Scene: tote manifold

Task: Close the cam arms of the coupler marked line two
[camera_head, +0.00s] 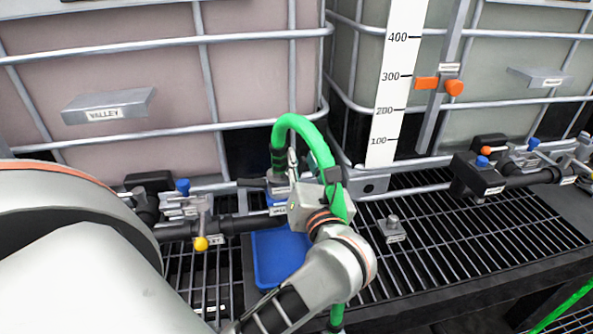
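A green hose (297,122) arches up and over between the two tanks. Its near end comes down to a grey coupler (279,180) on the dark pipe, with a small label too small to read. My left gripper (293,172) is right beside this coupler, its body in front of the hose. Its fingers are mostly hidden, so I cannot tell whether they touch a cam arm. My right gripper is not in view.
A blue tray (279,257) lies under the coupler. A valve with a yellow knob (201,243) is to the left; another valve group with an orange knob (486,151) is at right. A small fitting (393,228) stands on the grating (440,240), which is otherwise mostly clear.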

